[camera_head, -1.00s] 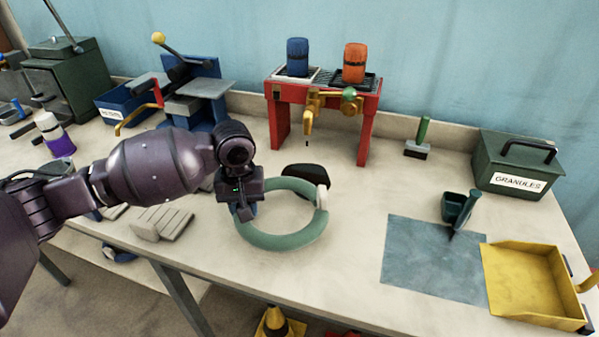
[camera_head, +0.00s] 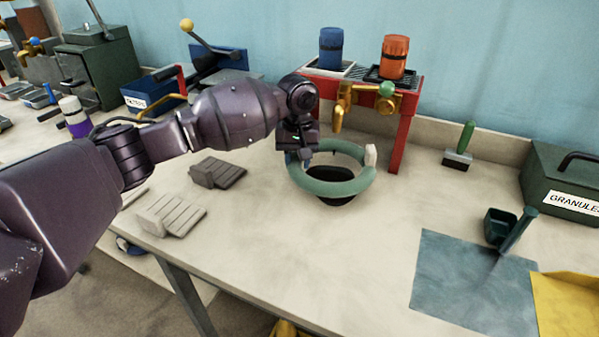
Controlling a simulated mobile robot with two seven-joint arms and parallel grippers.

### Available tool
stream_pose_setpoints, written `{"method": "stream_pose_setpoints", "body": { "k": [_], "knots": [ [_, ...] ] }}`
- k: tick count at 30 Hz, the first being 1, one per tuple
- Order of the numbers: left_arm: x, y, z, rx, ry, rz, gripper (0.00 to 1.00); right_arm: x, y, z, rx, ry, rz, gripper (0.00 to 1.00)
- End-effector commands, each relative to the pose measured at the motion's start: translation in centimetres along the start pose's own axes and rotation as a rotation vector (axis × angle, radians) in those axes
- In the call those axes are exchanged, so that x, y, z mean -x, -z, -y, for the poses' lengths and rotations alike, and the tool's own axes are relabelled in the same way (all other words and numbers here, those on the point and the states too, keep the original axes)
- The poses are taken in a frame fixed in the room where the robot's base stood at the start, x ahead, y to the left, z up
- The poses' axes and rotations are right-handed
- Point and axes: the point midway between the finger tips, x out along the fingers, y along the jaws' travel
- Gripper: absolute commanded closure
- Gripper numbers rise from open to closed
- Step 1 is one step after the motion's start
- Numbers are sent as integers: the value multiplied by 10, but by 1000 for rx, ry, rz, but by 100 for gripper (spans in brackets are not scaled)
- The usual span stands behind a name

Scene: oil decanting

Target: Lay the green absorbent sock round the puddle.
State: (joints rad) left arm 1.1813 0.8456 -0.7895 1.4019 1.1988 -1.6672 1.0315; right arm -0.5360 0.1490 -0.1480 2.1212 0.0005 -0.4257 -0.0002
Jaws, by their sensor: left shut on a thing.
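The green absorbent sock (camera_head: 332,187) is a thick ring with a pale end piece at its right side. My left gripper (camera_head: 305,156) is shut on its back left part. The sock appears held above the bench, at the front of the red stand. The dark puddle (camera_head: 336,201) lies on the bench beneath it. Part of the puddle shows through the ring's opening and part shows below its front edge; the sock hides the rest. My right gripper is not in view.
The red stand (camera_head: 399,146) with a blue and an orange container and brass taps is close behind the sock. Grey pads (camera_head: 172,214) lie at the left. A brush (camera_head: 458,158), a grey-blue mat (camera_head: 455,285), a scoop and the green granules box (camera_head: 566,190) are at the right.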

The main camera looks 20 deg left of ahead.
Motion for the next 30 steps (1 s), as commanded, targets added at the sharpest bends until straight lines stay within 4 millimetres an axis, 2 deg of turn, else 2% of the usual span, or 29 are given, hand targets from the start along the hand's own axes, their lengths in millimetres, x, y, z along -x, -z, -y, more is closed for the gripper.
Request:
{"method": "stream_pose_setpoints", "body": {
  "k": [4, 10, 21, 22, 27, 30],
  "knots": [
    [-10, 1, 0, 0, 1, 1, 94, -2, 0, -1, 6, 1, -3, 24],
    [-36, 0, 0, 1, 2, 3, 94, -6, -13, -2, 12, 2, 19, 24],
    [-35, 0, 0, 1, -1, -2, 94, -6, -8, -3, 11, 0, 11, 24],
    [-36, 0, 0, 1, 0, -2, 66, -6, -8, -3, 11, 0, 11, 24],
    [-36, 0, 0, 1, 0, -2, 42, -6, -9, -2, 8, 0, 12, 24],
    [-36, 0, 0, 1, 0, -2, 42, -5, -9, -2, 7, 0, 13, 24]
  ]
}}
